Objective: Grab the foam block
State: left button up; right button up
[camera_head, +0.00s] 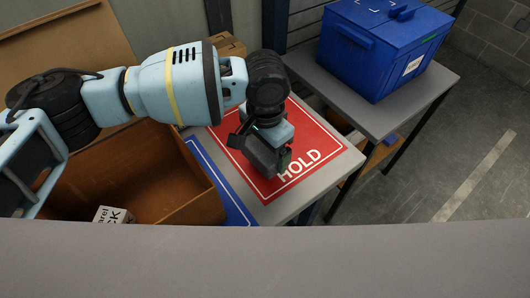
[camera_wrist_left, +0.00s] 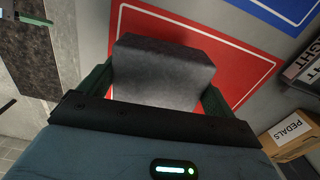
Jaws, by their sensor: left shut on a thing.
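The foam block (camera_wrist_left: 160,68) is a dark grey block in the left wrist view, between the two dark green fingers. My left gripper (camera_head: 272,160) is shut on it, with a finger against each side. I cannot tell whether the block still touches the mat. My right gripper is not in view.
An open cardboard box (camera_head: 205,190) stands left of the mat, with a labelled white item (camera_head: 112,215) inside. A blue mat (camera_head: 232,205) lies beside the red one. A blue lidded bin (camera_head: 385,55) sits on the grey table at the right. A PEDALS box (camera_wrist_left: 290,135) shows in the wrist view.

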pick_arm(q)
jog(key=s+d, duration=0.2)
jog(key=s, duration=0.5)
jog(key=s+d+r+p, duration=0.1)
jog(key=s+d, duration=0.2)
jog(key=s, duration=0.5)
jog(key=shift+d, duration=0.3)
